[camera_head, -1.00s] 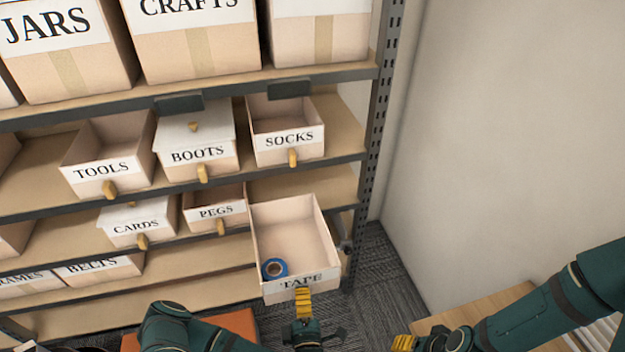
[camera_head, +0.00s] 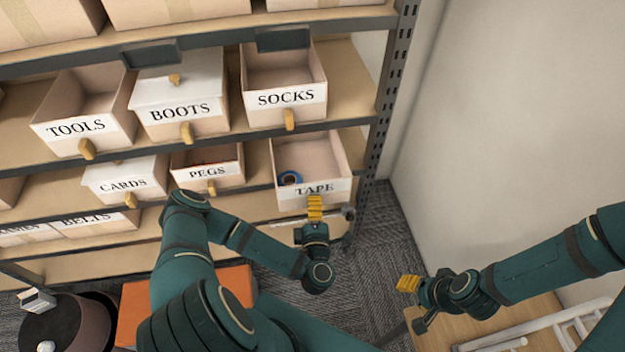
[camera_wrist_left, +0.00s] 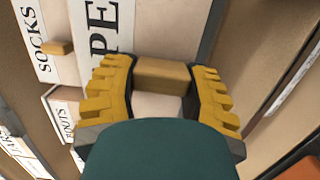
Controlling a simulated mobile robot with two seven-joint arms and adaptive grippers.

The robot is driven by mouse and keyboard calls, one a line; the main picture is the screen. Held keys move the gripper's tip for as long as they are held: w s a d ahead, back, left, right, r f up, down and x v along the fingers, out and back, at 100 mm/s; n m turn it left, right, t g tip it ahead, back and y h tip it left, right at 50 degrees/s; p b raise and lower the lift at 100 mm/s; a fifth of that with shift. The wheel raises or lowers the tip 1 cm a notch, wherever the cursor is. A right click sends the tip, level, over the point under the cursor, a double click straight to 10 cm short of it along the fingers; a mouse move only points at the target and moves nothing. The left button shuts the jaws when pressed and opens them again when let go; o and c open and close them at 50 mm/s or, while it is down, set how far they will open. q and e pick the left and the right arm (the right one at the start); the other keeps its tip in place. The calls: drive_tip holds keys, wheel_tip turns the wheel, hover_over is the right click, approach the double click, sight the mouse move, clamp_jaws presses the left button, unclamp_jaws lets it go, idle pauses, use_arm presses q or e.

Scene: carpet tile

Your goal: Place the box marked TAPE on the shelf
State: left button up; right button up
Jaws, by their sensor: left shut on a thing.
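The open box marked TAPE (camera_head: 315,190) is at the right end of the shelf row (camera_head: 258,183) below SOCKS, beside the PEGS box. The wrist view also shows part of the label (camera_wrist_left: 103,30). How far the box's base rests on the shelf cannot be told. My right gripper (camera_head: 408,284) is at the lower right, away from the box; its jaw opening is unclear.
The PEGS box (camera_head: 208,172) stands just left of the TAPE box, with CARDS (camera_head: 125,185) further left. The SOCKS box (camera_head: 285,98) is on the shelf above. A slotted metal post (camera_head: 390,85) bounds the right side. A wooden table (camera_head: 480,322) is at lower right.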

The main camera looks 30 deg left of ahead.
sight(313, 174)
use_arm(q)
drive_tip(key=x, duration=1.1)
drive_tip(key=shift+b, duration=0.4)
drive_tip(key=shift+s+f+b, duration=0.1)
drive_tip(key=shift+f+b, duration=0.4)
drive_tip(key=shift+f, duration=1.35)
drive_tip(key=o, duration=1.3)
